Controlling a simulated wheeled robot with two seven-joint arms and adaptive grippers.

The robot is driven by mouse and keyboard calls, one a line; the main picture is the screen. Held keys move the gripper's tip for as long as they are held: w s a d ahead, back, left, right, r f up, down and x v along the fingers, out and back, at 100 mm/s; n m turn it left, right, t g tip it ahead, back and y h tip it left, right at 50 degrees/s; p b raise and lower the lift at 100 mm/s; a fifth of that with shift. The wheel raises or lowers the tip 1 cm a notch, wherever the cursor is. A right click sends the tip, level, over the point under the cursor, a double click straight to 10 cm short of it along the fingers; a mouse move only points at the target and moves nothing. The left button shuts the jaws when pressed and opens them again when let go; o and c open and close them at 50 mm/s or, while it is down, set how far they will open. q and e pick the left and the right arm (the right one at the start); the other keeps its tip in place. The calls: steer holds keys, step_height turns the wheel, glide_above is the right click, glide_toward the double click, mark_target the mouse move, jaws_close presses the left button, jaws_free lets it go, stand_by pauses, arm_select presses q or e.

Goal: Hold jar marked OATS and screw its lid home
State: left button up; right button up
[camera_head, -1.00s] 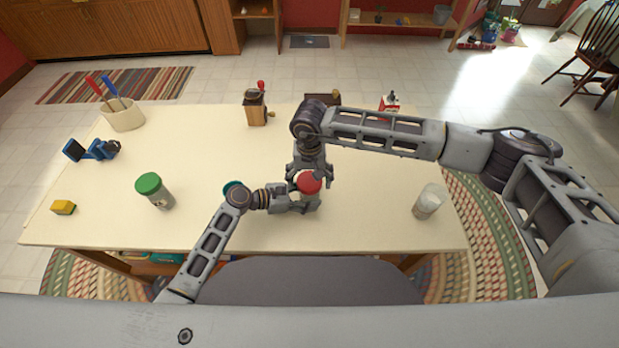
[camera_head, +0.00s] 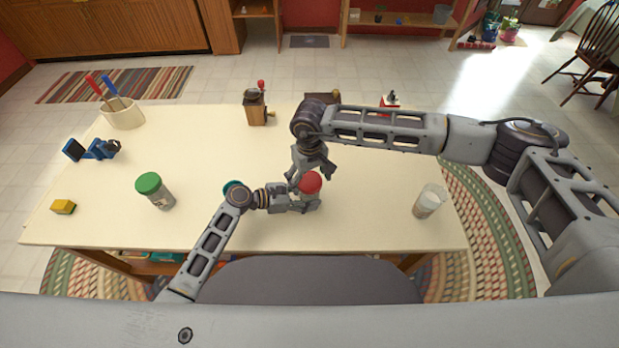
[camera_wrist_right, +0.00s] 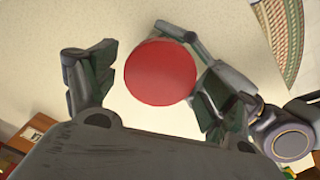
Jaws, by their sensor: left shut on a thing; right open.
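A jar with a red lid (camera_head: 310,182) stands near the table's front middle; its label cannot be read. My left gripper (camera_head: 306,201) is shut on the jar's body from the left, below the lid. My right gripper (camera_head: 311,174) is open above the jar, pointing down, with its fingers spread to either side of the lid. In the right wrist view the red lid (camera_wrist_right: 160,72) is seen from above, nearer the right finger, with a clear gap to the left finger. The lid sits on the jar; whether it is tight cannot be seen.
A green-lidded jar (camera_head: 155,190) stands to the left and a pale jar (camera_head: 429,201) to the right. A teal item (camera_head: 232,186) is partly behind my left wrist. A grinder (camera_head: 256,108) and a utensil crock (camera_head: 122,115) stand farther back.

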stand_by(0.5)
steer(key=c, duration=0.8)
steer(key=shift+m, duration=6.2)
steer(key=o, duration=0.8)
